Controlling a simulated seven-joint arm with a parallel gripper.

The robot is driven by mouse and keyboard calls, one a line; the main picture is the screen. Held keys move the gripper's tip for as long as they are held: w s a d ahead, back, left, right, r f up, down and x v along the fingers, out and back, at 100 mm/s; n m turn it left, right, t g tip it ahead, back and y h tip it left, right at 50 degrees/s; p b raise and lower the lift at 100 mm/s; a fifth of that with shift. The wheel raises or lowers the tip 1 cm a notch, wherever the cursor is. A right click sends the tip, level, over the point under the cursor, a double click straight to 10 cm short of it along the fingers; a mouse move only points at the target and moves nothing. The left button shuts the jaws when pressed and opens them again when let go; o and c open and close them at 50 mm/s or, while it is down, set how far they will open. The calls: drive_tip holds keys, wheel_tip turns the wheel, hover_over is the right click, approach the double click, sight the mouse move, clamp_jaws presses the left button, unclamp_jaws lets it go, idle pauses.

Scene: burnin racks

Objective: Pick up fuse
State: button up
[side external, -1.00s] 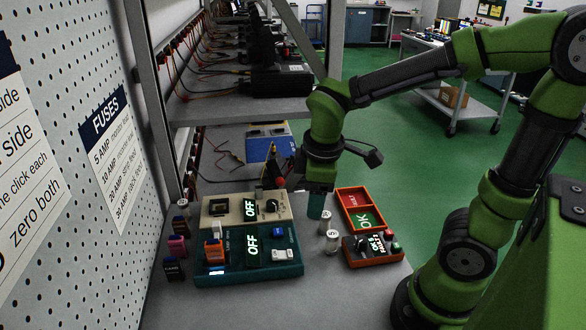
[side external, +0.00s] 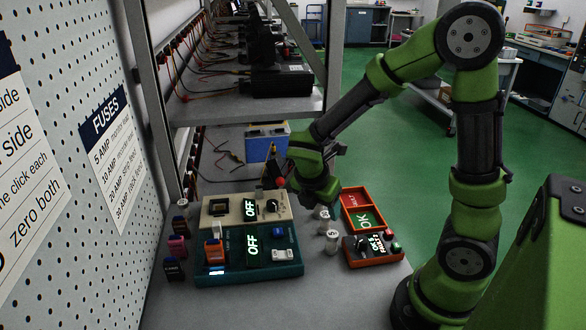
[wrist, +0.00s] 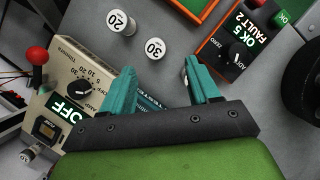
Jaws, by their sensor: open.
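The one marked 20 (wrist: 120,22) and the one marked 30 (wrist: 157,47) show in the wrist view. In the side view two white fuses, one farther (side external: 322,213) and one nearer (side external: 332,241), stand between the panels and the orange tester. My gripper (wrist: 160,68) is open with teal fingers and nothing between them. In the wrist view the 30 fuse lies just beyond the fingertips, toward the top. In the side view my gripper (side external: 318,193) is low above the bench, close to the fuses; its fingertips are hard to make out.
A cream panel (side external: 230,203) and a teal panel (side external: 286,268), both reading OFF, stand left. An orange tester (side external: 372,258) and an orange tray with red and green sections (side external: 349,200) stand right. Several small coloured pieces (side external: 176,247) sit at far left. A shelf (side external: 230,112) overhangs behind.

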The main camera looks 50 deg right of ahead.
sight(325, 215)
drive_tip(key=x, duration=0.7)
drive_tip(key=shift+w+d+f, duration=0.25)
drive_tip(key=shift+d, duration=0.1)
